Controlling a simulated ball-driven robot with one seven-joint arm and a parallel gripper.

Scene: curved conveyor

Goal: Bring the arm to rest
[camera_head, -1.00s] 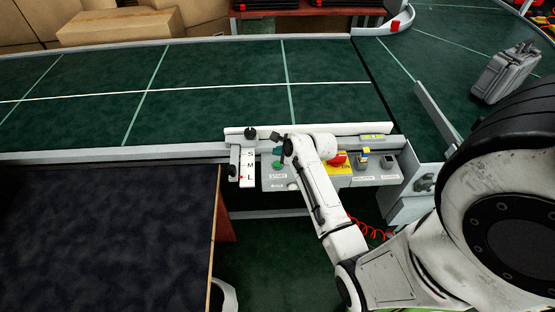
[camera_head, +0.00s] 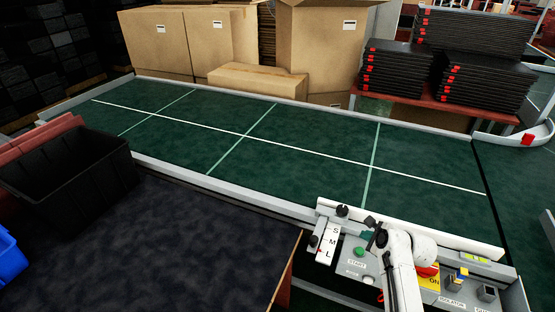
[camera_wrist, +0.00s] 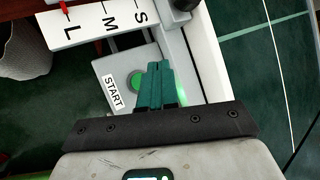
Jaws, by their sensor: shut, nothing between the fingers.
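My gripper (camera_wrist: 155,85) shows in the wrist view with its two green fingers together and nothing between them. It is over the grey control panel, beside the green START button (camera_wrist: 136,82), partly covering it; I cannot tell whether it touches. In the head view my white arm reaches up from the bottom over the control panel (camera_head: 352,268), and the gripper end (camera_head: 374,236) is small there, near the green button (camera_head: 359,252). A yellow plate (camera_head: 428,278) with a red knob is just right of the arm.
The green conveyor belt (camera_head: 290,150) runs behind the panel and is empty. A dark table (camera_head: 190,235) with a black bin (camera_head: 70,170) is at the left. Cardboard boxes (camera_head: 180,45) and stacked black trays (camera_head: 470,60) stand behind the belt. An S-M-L scale (camera_head: 328,243) borders the panel.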

